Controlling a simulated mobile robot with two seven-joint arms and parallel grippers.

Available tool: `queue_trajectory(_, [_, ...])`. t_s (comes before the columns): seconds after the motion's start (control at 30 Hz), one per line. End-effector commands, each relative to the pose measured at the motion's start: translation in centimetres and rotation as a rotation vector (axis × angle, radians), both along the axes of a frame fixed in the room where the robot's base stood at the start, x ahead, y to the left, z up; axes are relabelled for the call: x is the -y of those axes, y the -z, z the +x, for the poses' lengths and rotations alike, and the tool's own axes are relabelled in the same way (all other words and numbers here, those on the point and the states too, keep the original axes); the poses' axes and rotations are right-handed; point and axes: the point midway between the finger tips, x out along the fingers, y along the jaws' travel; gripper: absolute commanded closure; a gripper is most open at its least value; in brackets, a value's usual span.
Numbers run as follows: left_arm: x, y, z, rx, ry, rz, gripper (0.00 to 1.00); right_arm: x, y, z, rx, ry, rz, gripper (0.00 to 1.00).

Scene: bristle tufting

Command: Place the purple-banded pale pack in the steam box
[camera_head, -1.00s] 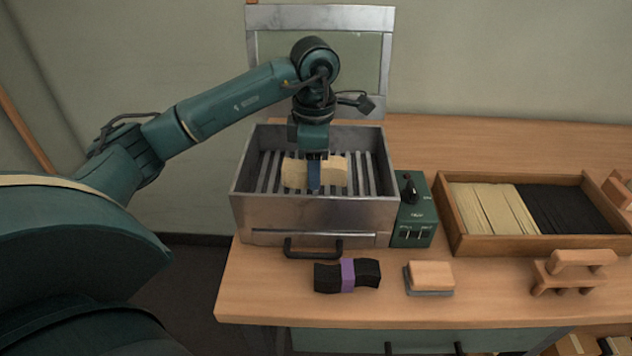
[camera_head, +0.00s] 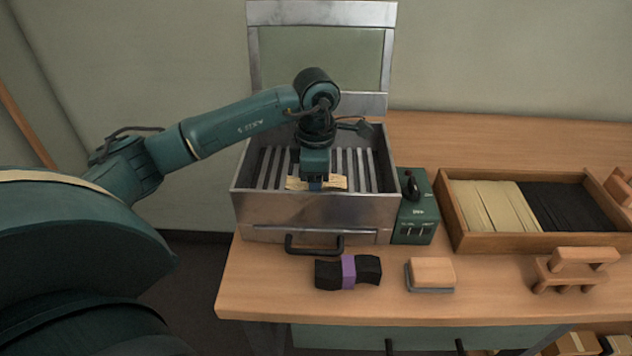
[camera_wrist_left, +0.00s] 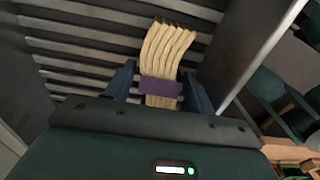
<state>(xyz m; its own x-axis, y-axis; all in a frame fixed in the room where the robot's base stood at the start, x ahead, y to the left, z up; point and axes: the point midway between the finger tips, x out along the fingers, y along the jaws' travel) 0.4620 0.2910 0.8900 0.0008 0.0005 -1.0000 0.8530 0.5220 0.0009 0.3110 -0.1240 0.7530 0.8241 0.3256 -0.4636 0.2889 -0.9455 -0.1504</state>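The pale pack (camera_head: 336,183) with the purple band is inside the steam box (camera_head: 315,212), low over the slats, lying crosswise to them. The box's front wall hides its lower edge, so I cannot tell if it touches the slats. In the left wrist view the pale strands (camera_wrist_left: 168,47) fan out beyond the purple band. My left gripper (camera_head: 315,185) points down into the box. Its blue fingers (camera_wrist_left: 160,85) stand on both sides of the band, shut on the pack. The box lid (camera_head: 320,58) stands open at the back. My right gripper is out of view.
A dark pack with a purple band (camera_head: 348,271) lies before the box. Beside it are a wooden block on a grey base (camera_head: 432,273) and a wooden stand (camera_head: 577,272). A green control box (camera_head: 414,212) and a tray of bristles (camera_head: 447,230) stand right.

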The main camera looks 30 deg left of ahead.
Motion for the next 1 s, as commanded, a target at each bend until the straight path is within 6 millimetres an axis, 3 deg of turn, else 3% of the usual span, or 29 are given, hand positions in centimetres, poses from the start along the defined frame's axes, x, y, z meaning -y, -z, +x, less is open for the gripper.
queue_trajectory(0.17, [0.0, -0.1, 0.0, 0.000, -0.001, 0.000, 0.46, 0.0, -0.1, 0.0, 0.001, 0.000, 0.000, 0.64])
queue_trajectory(0.33, [0.0, -1.4, 0.1, 0.004, -0.001, 0.000, 0.46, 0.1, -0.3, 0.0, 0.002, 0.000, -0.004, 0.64])
queue_trajectory(0.8, [0.0, -10.9, 0.1, 0.004, -0.001, 0.000, 0.46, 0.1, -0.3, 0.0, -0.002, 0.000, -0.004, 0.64])
queue_trajectory(1.0, [0.0, -12.3, 0.0, 0.001, -0.001, 0.001, 0.46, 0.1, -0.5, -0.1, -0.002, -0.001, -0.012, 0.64])
